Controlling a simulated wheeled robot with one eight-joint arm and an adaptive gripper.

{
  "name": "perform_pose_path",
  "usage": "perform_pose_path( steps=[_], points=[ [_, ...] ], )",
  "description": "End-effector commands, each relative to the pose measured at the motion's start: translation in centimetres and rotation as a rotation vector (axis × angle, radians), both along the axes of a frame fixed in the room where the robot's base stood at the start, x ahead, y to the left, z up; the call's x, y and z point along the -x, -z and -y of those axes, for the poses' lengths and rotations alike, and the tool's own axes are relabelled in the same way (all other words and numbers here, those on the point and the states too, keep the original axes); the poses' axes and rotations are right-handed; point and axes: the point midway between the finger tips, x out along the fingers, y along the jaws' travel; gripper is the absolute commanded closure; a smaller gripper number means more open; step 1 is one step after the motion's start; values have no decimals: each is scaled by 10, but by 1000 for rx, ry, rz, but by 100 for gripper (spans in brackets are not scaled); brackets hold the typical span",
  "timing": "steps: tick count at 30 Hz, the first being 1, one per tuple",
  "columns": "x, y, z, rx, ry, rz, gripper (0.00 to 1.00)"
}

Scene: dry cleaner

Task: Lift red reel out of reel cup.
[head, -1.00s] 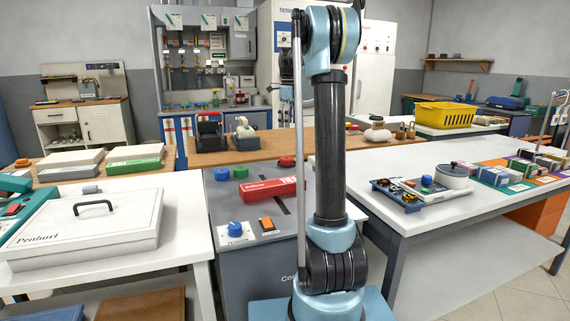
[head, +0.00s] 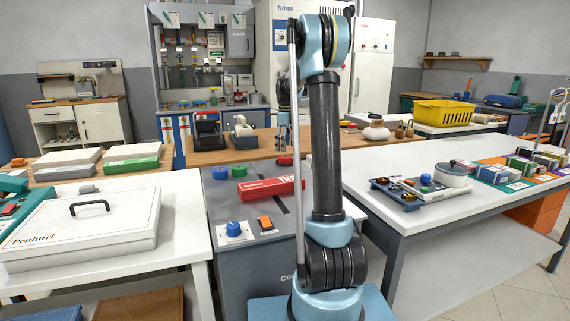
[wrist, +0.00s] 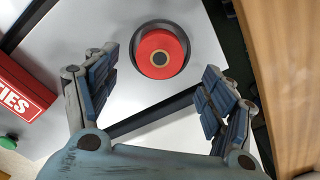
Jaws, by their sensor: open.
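The red reel (wrist: 161,50) sits in the reel cup (wrist: 186,57), which shows as a dark ring close around it in the grey counter top. In the head view the red reel (head: 285,160) is at the far end of the grey counter. My gripper (wrist: 160,66) is open and empty, with one finger on each side of the reel in the wrist view. In the head view my gripper (head: 283,141) is above the reel, partly hidden by my arm. I cannot tell how high the fingertips are above it.
A red box (head: 268,189) lies on the grey counter near the reel. A blue reel (head: 221,173) and a green reel (head: 245,171) stand to the left. A wooden counter (wrist: 280,70) borders the right of the wrist view. A dark slot (wrist: 150,115) crosses the counter top.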

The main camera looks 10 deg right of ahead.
Motion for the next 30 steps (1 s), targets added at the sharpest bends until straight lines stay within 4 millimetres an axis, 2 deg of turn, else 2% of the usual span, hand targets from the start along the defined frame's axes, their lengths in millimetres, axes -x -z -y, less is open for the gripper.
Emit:
perform_pose_path(
  steps=[5, 15, 25, 30],
  points=[
    [0, 9, 0, 0, 0, 0, 24],
    [-1, 51, -2, 0, 0, 0, 24],
    [-1, 56, -1, 0, 0, 0, 24],
    [-1, 56, -1, 0, 0, 0, 63]
  ],
)
